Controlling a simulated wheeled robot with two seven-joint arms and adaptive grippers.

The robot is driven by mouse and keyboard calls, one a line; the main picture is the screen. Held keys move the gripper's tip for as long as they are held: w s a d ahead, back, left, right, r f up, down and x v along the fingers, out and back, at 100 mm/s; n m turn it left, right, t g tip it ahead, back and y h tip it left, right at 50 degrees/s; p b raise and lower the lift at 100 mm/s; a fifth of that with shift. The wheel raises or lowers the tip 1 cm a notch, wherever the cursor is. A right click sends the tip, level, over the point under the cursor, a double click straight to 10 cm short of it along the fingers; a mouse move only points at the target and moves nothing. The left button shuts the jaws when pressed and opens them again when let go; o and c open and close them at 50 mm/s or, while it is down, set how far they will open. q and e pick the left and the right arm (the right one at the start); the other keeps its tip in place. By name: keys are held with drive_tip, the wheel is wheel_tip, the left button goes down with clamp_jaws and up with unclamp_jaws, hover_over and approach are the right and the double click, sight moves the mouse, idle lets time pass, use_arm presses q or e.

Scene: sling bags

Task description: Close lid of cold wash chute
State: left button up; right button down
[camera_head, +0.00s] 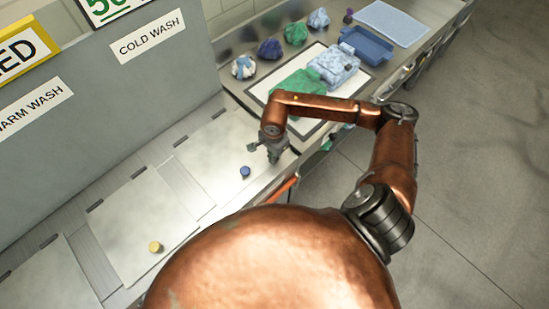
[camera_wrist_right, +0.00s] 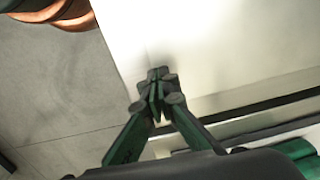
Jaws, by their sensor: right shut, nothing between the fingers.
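The COLD WASH label (camera_head: 150,35) is on the grey upright panel. Below it the metal lid with a blue knob (camera_head: 245,172) lies flat, level with the counter. No opening shows there. My right gripper (camera_head: 273,150) is shut and empty, over the right part of this lid, beyond the knob. In the right wrist view my shut fingertips (camera_wrist_right: 156,88) are in front of a bright pale surface (camera_wrist_right: 235,50). Whether they touch it I cannot tell. My left gripper is not in view.
A second flat lid with a yellow knob (camera_head: 155,246) is nearer me, on the left. Folded green clothing (camera_head: 300,83), a blue patterned bag (camera_head: 334,65), several bundles and a blue tray (camera_head: 366,45) are on the far counter. Bare floor (camera_head: 470,150) lies right.

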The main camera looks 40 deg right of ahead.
drive_tip(key=shift+s+a, duration=0.15)
drive_tip(key=r, duration=0.1)
drive_tip(key=r+p, duration=0.1)
drive_tip(key=r, duration=0.1)
drive_tip(key=r+p, duration=0.1)
drive_tip(key=r, duration=0.1)
drive_tip(key=shift+w, duration=0.25)
wheel_tip(320, 180, up, 9)
drive_tip(key=b, duration=0.1)
drive_tip(key=shift+s, duration=0.1)
